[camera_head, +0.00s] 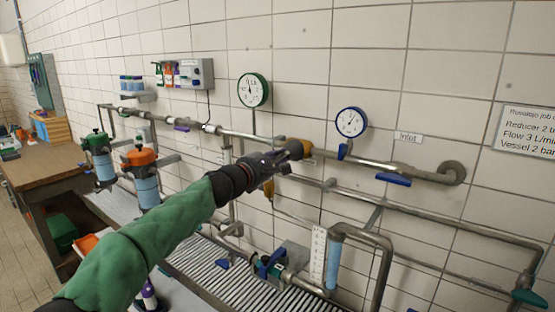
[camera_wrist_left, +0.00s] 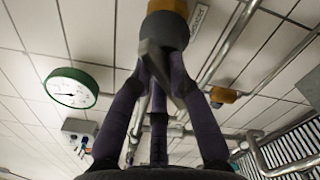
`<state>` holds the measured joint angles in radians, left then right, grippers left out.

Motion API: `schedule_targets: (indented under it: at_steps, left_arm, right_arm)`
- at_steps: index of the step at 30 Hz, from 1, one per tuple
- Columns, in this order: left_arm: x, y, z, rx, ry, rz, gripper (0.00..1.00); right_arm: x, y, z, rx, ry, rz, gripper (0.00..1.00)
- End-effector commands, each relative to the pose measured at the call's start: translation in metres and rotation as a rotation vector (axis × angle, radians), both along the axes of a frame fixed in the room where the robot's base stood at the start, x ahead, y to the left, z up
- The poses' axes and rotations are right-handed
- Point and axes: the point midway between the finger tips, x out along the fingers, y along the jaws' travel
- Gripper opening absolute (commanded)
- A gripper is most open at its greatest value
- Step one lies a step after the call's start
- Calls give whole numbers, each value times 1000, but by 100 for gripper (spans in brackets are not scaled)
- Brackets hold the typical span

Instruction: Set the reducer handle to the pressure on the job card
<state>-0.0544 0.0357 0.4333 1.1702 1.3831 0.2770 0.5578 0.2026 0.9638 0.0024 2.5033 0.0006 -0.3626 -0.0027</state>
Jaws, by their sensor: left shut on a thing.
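The reducer (camera_head: 307,147) is a brass-coloured body on the upper pipe. Its grey handle (camera_wrist_left: 160,60) shows in the left wrist view, below the dark and yellow reducer body (camera_wrist_left: 167,8). My left gripper (camera_head: 280,157) reaches it from the lower left, and its dark fingers (camera_wrist_left: 160,85) are closed around the handle. The fingers partly hide the handle in the head view. The job card (camera_head: 526,131) on the right wall is cut off by the frame edge; it reads "Reducer 2", "Flow 3 L/mi" and "Vessel 2 bar". My right gripper is not in view.
A green-rimmed gauge (camera_head: 253,90) stands above the pipe to the left, and a blue-rimmed gauge (camera_head: 350,122) to the right. Lower pipes and a clear tube (camera_head: 333,262) stand below.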

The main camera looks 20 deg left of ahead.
Motion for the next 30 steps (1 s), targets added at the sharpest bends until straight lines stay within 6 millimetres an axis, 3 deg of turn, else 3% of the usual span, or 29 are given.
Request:
schedule_targets:
  at_steps: [5,6,9,21,30]
  left_arm:
    - [0,0,-2,0,4,0,0]
    - [0,0,-2,-1,4,0,21]
    - [0,0,-2,-1,4,0,42]
    - [-3,1,0,-2,1,0,42]
    - [-33,12,1,-1,-1,0,42]
  right_arm:
    - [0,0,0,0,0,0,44]
    - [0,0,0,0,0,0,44]
    - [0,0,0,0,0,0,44]
    - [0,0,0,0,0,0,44]
    - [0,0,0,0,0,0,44]
